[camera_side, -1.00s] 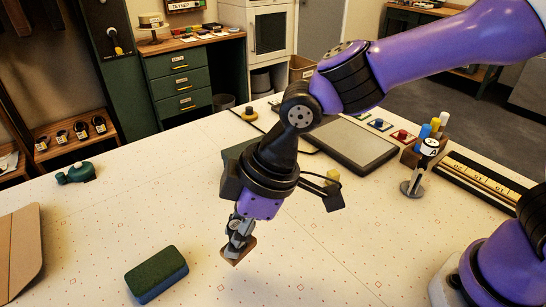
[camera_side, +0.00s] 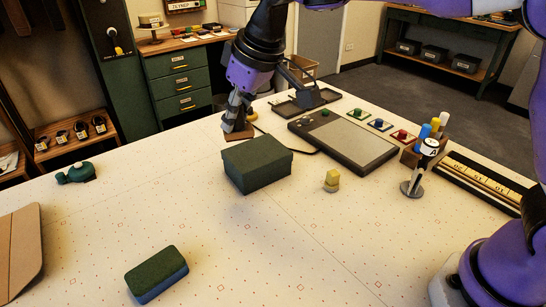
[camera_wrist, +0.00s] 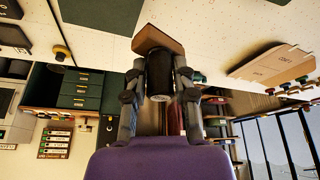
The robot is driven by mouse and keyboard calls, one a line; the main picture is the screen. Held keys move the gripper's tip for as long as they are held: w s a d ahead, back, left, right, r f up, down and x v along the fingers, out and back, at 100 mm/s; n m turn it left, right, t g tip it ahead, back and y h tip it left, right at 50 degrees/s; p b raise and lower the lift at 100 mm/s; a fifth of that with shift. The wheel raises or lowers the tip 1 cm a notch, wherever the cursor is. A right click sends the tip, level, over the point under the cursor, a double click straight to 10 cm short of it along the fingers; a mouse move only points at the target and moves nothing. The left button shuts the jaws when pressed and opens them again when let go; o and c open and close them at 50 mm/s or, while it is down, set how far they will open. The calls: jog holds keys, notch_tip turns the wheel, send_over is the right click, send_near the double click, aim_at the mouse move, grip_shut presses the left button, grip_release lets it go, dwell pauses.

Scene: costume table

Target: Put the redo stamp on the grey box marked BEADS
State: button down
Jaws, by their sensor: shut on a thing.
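My gripper (camera_side: 236,118) is shut on a stamp with a dark handle and a brown wooden base (camera_side: 238,134). In the wrist view the fingers (camera_wrist: 159,72) clasp the black handle, with the wooden base (camera_wrist: 158,37) pointing away from my wrist. No lettering on the stamp is readable. A dark grey-green lidded box (camera_side: 257,166) stands on the table, nearer the side camera than my gripper. No BEADS marking is readable on it. The stamp is apart from this box, behind its left end, near the table's back edge; its exact height is unclear.
A green-and-blue block (camera_side: 157,274) lies in front, and a teal item (camera_side: 76,172) sits left. A white-topped stand (camera_side: 413,176) is at right.

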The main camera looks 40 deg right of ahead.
jog(key=w+d+f, duration=0.4)
jog(key=d, duration=0.1)
jog(key=w+d+f, duration=0.2)
jog(key=shift+w+d+f, duration=0.1)
jog(key=shift+w+d, duration=0.25)
jog(key=shift+w, duration=0.05)
jog(key=shift+f, duration=2.05)
jog(key=shift+f, duration=0.1)
jog(key=c, duration=0.7)
grip_release()
jog(key=v, duration=1.2)
jog(key=s+d+m, duration=0.1)
jog(key=s+d, duration=0.1)
jog(key=s, duration=0.5)
jog(key=s+d+f+m+t+h, duration=0.1)
jog(key=s+d+m, duration=0.1)
jog(key=s, duration=0.6)
jog(key=s+d+f+m, duration=0.1)
jog(key=s+d, duration=0.1)
jog(key=s, duration=0.5)
jog(key=shift+s+d+h, duration=0.2)
jog(key=shift+d+h, duration=0.2)
